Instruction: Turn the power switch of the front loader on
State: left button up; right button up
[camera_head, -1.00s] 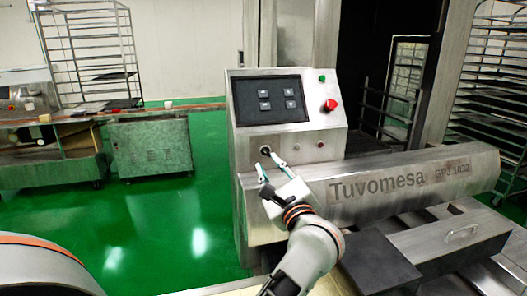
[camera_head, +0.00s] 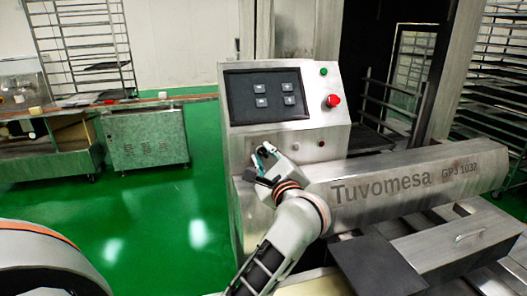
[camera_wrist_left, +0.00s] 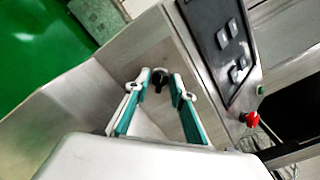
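The front loader is a steel machine marked "Tuvomesa" (camera_head: 380,190) with a slanted control panel (camera_head: 268,95). Its power switch appears as a small dark round knob (camera_wrist_left: 159,77) on the steel front face in the left wrist view. In the head view my left gripper (camera_head: 262,152) covers the switch. In the left wrist view the left gripper (camera_wrist_left: 160,80) has its two fingers spread, with the knob between the tips and a gap on each side. I cannot tell how deep the tips reach around it. My right gripper is out of view.
A red emergency button (camera_head: 333,101) and a green button (camera_head: 323,71) sit right of the screen. A small red light (camera_head: 321,143) is on the lower face. A steel cabinet (camera_head: 146,138) stands behind at left. Green floor (camera_head: 160,220) is open left of the machine.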

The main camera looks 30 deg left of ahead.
pick_arm(q)
jog(key=shift+s, duration=0.1)
jog(key=shift+c, duration=0.5)
grip_shut()
